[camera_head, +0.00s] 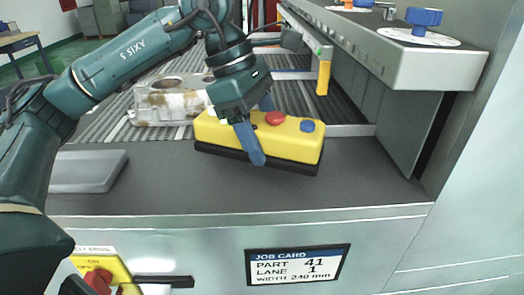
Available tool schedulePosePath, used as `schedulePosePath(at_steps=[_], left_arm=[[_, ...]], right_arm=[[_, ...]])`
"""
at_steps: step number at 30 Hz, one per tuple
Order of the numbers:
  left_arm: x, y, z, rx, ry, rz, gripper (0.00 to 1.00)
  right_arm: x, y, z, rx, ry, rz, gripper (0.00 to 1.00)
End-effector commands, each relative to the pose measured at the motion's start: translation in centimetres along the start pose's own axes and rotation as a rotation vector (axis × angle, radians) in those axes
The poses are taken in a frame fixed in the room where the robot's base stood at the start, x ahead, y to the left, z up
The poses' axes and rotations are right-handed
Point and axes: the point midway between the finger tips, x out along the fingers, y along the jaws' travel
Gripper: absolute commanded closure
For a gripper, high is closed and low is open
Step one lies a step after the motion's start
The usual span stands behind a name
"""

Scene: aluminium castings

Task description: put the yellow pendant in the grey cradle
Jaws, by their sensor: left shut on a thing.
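The yellow pendant (288,142) is a long yellow box with a red button, a blue button and a black underside. My left gripper (254,136) is shut on the pendant's middle, with one blue finger down its near side and the other partly hidden behind it. The pendant is over the front of the dark worktop, roughly level; I cannot tell whether it touches the top. A low grey flat-topped piece (88,172) lies to the left on the worktop and looks like the grey cradle, partly hidden by my left arm. My right gripper is out of view.
A stained aluminium casting (172,101) sits on the ribbed conveyor bed (292,98) behind. A grey rail housing (400,62) with blue knobs bounds the right. A yellow tab (323,78) hangs there. The dark worktop (190,190) is clear in front.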

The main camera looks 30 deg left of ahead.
Motion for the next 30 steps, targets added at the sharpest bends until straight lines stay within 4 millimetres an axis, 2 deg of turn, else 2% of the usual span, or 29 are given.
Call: schedulePosePath(at_steps=[9, 21, 22, 30], left_arm=[[3.2, 0.0, -1.4, -0.001, 0.000, 0.000, 0.71], [3.9, 0.0, -1.6, 0.001, -0.002, 0.002, 0.71], [3.8, 0.0, -1.6, 0.000, 0.000, 0.000, 0.31], [3.8, 0.0, -1.6, 0.000, 0.001, 0.000, 0.11]], right_arm=[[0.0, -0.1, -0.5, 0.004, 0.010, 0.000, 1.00], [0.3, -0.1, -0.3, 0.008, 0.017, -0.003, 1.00], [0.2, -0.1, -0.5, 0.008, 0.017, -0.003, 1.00], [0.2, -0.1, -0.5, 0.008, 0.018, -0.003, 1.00]])
